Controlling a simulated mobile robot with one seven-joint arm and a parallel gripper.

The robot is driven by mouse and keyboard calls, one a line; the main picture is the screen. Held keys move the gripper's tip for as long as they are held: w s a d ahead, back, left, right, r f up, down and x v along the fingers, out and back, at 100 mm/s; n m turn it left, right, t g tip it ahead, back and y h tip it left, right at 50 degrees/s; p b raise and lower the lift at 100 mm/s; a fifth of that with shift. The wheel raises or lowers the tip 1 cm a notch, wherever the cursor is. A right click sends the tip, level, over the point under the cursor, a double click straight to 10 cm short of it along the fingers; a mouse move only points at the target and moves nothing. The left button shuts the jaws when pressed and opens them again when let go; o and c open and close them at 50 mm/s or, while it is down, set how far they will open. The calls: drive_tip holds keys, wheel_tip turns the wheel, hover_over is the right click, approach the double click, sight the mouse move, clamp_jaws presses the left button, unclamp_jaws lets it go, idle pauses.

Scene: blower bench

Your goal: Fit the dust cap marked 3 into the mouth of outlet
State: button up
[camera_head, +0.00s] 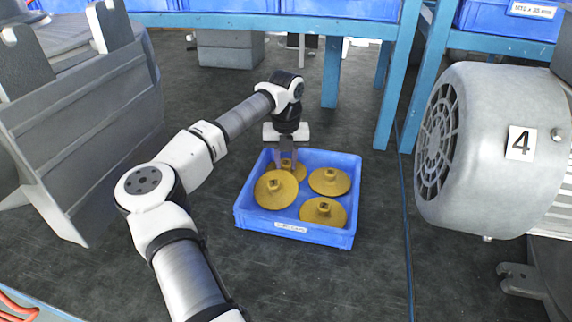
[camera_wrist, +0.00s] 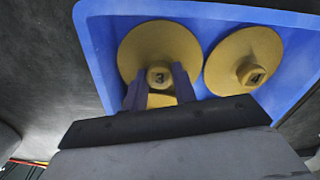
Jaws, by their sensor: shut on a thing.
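The dust cap marked 3 (camera_wrist: 158,45) is a yellow-brown disc with a central knob. It lies in the blue tray (camera_wrist: 92,50). My gripper (camera_wrist: 160,88) has its two fingers shut on the knob of this cap, with the number showing between the fingertips. In the head view my gripper (camera_head: 287,150) points down into the far left part of the tray (camera_head: 350,240), and its fingers partly hide the cap there (camera_head: 299,170). I cannot make out the mouth of an outlet in either view.
A cap marked 4 (camera_wrist: 250,60) lies beside the held cap. Several caps share the tray. A grey motor housing labelled 4 (camera_head: 490,150) stands at right, grey machinery (camera_head: 90,110) at left. A blue shelf leg (camera_head: 398,85) rises behind.

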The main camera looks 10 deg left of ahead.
sight(286, 163)
wheel_tip(286, 163, up, 19)
drive_tip(key=shift+r+b, duration=0.15)
drive_tip(key=shift+b, duration=0.15)
drive_tip(key=shift+s+d, duration=0.1)
drive_tip(key=shift+s, duration=0.05)
idle(1.2)
